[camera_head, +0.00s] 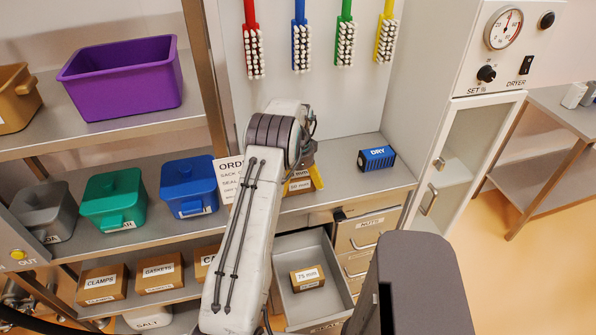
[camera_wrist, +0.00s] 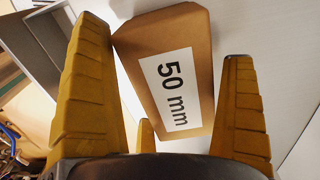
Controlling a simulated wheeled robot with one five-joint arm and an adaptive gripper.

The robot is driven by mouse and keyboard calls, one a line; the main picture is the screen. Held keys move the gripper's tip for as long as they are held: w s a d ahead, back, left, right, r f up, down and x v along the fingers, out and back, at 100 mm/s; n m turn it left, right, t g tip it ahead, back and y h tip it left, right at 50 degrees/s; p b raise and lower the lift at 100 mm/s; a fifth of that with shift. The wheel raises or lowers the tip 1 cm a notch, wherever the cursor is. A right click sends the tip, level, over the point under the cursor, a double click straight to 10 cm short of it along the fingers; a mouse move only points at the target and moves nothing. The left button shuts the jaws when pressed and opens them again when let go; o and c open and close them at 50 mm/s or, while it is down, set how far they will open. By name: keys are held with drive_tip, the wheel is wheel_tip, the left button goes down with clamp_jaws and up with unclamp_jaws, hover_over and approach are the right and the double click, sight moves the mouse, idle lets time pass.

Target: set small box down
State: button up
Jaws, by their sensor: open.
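The small box, brown with a white "50 mm" label, rests on the grey counter (camera_head: 345,172). In the head view the box (camera_head: 299,186) is partly hidden behind my arm. In the wrist view the box (camera_wrist: 200,85) lies tilted between the yellow fingers of my gripper (camera_wrist: 164,40). The fingers are spread. A gap shows between the box and the right finger; the left finger is close to the box's corner, and I cannot tell if they touch. In the head view one yellow finger of my gripper (camera_head: 317,177) shows beside the box.
A blue "DRY" box (camera_head: 377,158) stands at the right on the counter. Below, an open drawer (camera_head: 327,252) holds a "75 mm" box (camera_head: 307,278). A sign (camera_head: 229,178) stands left of my wrist. Brushes (camera_head: 301,45) hang above. The counter is clear between the boxes.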

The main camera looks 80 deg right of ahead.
sight(298, 176)
wheel_tip(298, 176, up, 10)
drive_tip(key=b, duration=0.4)
drive_tip(key=shift+d+r, duration=0.15)
drive_tip(key=shift+r+b, duration=0.3)
drive_tip(key=shift+r, duration=0.55)
